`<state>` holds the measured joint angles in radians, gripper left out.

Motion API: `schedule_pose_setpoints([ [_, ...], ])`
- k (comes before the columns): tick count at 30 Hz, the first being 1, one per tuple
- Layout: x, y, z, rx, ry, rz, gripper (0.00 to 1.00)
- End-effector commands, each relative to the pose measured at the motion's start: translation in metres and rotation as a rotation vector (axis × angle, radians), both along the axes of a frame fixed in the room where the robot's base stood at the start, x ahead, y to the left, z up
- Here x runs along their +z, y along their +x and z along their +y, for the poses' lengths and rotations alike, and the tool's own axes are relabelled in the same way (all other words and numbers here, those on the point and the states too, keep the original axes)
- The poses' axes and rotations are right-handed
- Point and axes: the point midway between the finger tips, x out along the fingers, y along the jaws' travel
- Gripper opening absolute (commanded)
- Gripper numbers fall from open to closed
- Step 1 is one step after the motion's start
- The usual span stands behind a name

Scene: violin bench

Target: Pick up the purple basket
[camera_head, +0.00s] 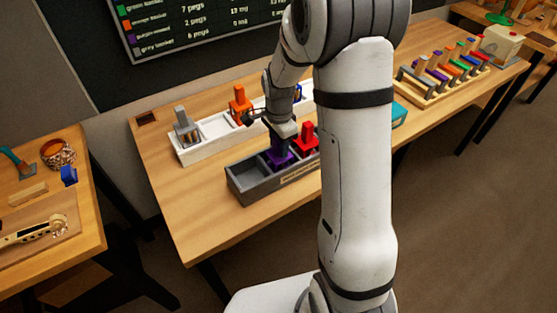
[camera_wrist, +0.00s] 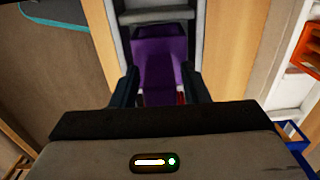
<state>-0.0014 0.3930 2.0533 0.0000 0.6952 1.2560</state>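The purple basket (camera_head: 281,158) is a small block-like piece with an upright part. It sits in the dark grey tray (camera_head: 248,188), beside a red piece (camera_head: 306,138). My gripper (camera_head: 285,131) is directly above the purple basket and hides its top in the head view. In the wrist view, the purple basket (camera_wrist: 160,48) lies between my two dark fingers (camera_wrist: 160,88), one on each side of it. The fingers are very close to its sides. I cannot tell whether they press on it.
A white tray (camera_head: 221,127) behind holds a grey piece (camera_head: 186,127), an orange piece (camera_head: 239,102) and a blue piece (camera_head: 298,92). A rack of coloured pegs (camera_head: 440,75) stands at the right. The bench front left is clear.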

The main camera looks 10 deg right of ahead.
Motion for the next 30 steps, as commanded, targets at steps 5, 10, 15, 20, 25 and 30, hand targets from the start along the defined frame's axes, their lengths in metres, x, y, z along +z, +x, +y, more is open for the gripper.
schedule_pose_setpoints([
  [5,0.0002,0.0000,-0.0003,0.000,0.000,0.000,0.26],
  [10,0.0003,0.0000,-0.0004,-0.001,0.000,0.000,0.12],
  [15,0.0003,0.0000,-0.0006,-0.001,0.000,0.000,0.00],
  [20,0.0003,-0.0001,-0.0008,-0.001,0.000,0.000,0.00],
  [25,0.0007,0.0002,-0.0009,-0.002,0.000,-0.001,0.00],
  [30,0.0020,0.0003,-0.0010,-0.002,0.000,-0.001,0.00],
])
